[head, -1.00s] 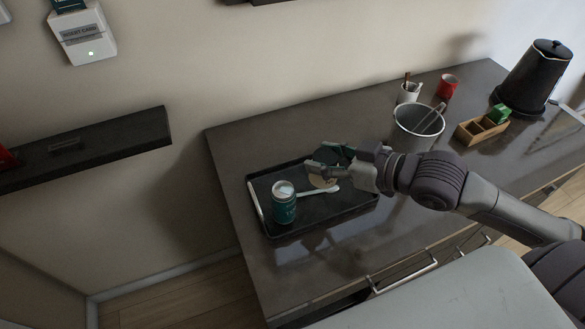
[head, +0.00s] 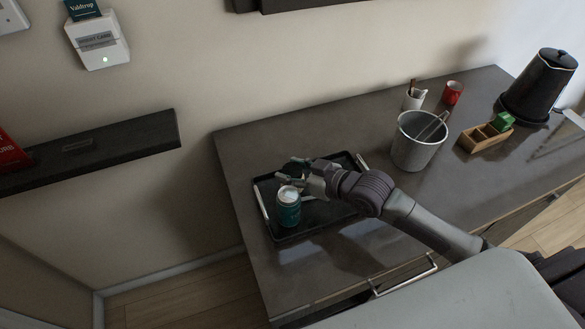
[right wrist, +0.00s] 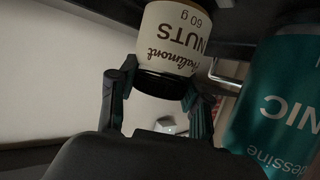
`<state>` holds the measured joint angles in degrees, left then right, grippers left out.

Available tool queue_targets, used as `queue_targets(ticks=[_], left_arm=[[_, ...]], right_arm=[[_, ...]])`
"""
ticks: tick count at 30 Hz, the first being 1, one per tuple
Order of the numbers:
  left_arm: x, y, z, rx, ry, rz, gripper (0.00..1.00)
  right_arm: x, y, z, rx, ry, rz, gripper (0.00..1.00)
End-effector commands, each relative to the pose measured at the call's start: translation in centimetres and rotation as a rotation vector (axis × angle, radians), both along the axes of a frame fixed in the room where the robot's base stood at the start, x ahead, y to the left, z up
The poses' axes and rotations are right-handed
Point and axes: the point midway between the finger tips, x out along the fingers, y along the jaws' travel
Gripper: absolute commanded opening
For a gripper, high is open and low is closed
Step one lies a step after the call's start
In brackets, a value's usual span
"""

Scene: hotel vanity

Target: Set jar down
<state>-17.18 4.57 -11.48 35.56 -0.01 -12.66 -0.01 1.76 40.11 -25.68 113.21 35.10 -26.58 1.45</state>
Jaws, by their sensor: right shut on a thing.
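The jar (right wrist: 178,40), cream with "NUTS 60 g" on its label and a dark lid, is between the two fingers of my right gripper (right wrist: 158,95) in the right wrist view. In the head view the right gripper (head: 298,178) is shut on it over the back left of the black tray (head: 318,213). The jar is mostly hidden there by the fingers. I cannot tell whether its base touches the tray. My left gripper is not in view.
A teal tonic can (head: 288,211) stands on the tray just in front of the gripper, and looms close in the right wrist view (right wrist: 280,110). A metal bucket (head: 418,145), white cup (head: 414,98), red mug (head: 453,92), wooden box (head: 485,137) and black kettle (head: 540,88) stand farther right.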

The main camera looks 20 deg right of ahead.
Motion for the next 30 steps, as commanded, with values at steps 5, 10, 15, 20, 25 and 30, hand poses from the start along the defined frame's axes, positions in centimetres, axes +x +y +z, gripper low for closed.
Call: queue_targets(ticks=[5, 10, 15, 20, 25, 30], left_arm=[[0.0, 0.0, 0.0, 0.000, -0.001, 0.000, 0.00], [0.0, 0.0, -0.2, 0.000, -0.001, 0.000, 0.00], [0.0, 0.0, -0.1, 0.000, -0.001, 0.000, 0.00], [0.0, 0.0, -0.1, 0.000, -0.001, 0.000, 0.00], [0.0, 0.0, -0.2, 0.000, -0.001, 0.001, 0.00], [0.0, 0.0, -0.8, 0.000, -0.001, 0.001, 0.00]], right_arm=[[0.0, 0.0, 0.1, 0.001, -0.002, 0.000, 0.08], [0.0, 0.0, -0.3, 0.000, 0.000, 0.000, 0.52], [0.0, 0.0, -0.3, 0.000, 0.000, 0.000, 0.59], [0.0, 0.0, -0.2, 0.000, 0.000, 0.000, 0.59], [-0.8, -0.6, 0.2, -0.001, 0.002, 0.000, 0.59], [-3.5, -2.3, 1.3, -0.004, 0.003, 0.001, 0.59]])
